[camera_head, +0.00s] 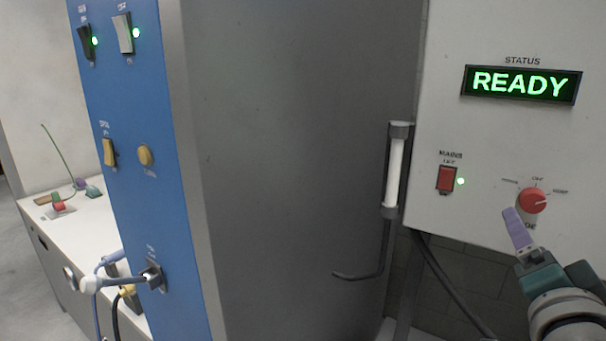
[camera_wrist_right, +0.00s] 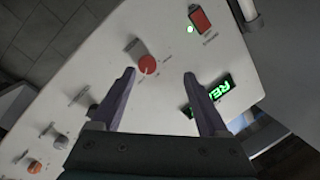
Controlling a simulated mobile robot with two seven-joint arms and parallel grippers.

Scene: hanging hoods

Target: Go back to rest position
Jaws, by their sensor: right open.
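My right gripper (camera_head: 516,222) comes in at the lower right of the head view, its purple fingertip just below and left of a red rotary knob (camera_head: 532,201) on a white control panel (camera_head: 500,150). In the right wrist view the two purple fingers of my right gripper (camera_wrist_right: 158,75) are spread apart with nothing between them. The red knob (camera_wrist_right: 147,64) shows ahead of them, nearer the left finger. I cannot tell how far the tips are from the panel. My left gripper is not in view.
A lit READY display (camera_head: 521,84) and a red mains switch (camera_head: 446,179) are on the panel. A grey cabinet side (camera_head: 290,170) and a blue switch panel (camera_head: 130,160) with a plugged cable stand left. A white counter (camera_head: 95,235) holds small coloured items.

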